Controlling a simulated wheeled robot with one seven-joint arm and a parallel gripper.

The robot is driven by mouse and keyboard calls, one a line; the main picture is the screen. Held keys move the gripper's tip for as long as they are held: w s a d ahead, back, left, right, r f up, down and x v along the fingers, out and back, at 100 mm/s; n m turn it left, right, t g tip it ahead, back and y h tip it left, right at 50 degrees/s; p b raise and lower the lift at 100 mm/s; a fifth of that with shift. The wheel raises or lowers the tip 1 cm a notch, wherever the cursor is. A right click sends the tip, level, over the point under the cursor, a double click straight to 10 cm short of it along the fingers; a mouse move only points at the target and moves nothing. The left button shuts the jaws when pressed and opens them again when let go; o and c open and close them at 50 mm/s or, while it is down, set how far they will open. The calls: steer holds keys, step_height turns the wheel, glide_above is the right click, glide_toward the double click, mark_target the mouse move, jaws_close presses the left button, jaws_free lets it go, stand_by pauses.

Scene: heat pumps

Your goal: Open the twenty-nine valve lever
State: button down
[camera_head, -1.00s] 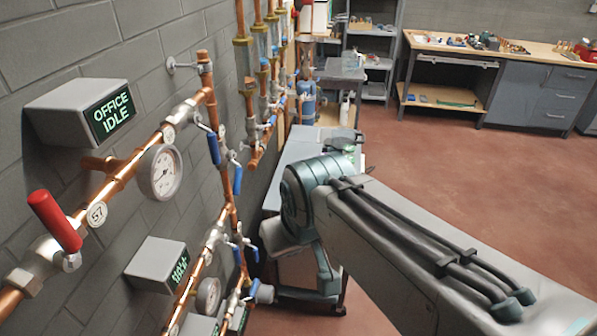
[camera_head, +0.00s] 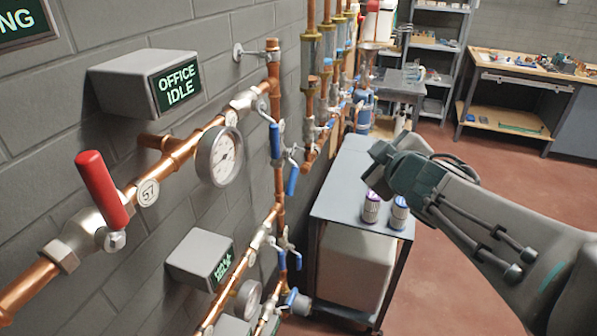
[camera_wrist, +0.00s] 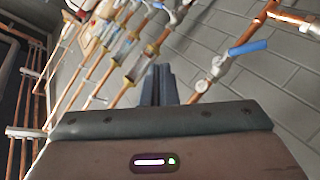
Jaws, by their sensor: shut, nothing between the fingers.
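No tag reading 29 is legible in either view, so I cannot tell which lever is the twenty-nine valve lever. In the head view, a red lever (camera_head: 104,190) stands up on the valve beside a round tag reading 57 (camera_head: 148,192). Blue levers, one of them hanging (camera_head: 275,140), sit on the copper pipes further along the wall. In the wrist view, a blue lever (camera_wrist: 247,47) lies right of my gripper (camera_wrist: 158,70). My gripper's dark fingers are together and empty, and they appear apart from the pipes. The head view does not clearly show the fingers.
A gauge (camera_head: 220,156) sits on the upper pipe below the OFFICE IDLE box (camera_head: 150,82). A grey cart (camera_head: 343,190) bearing two small canisters stands close to the wall and my arm. A workbench (camera_head: 520,66) stands at the back right. The red floor at right is open.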

steer(key=s+a+f+n+g+y+b, duration=0.2)
steer(key=a+f+n+g+y, duration=0.2)
steer(key=a+f+n+y, duration=0.35)
steer(key=b+x, duration=0.1)
steer(key=x, duration=1.1)
steer(key=shift+w+f+n+g, duration=0.25)
steer(key=shift+w+n+g, duration=0.1)
steer(key=shift+n, duration=0.1)
steer(key=shift+f+b, duration=0.15)
steer(key=shift+b, duration=0.25)
steer(key=shift+f+b, duration=0.1)
steer(key=shift+b, duration=0.5)
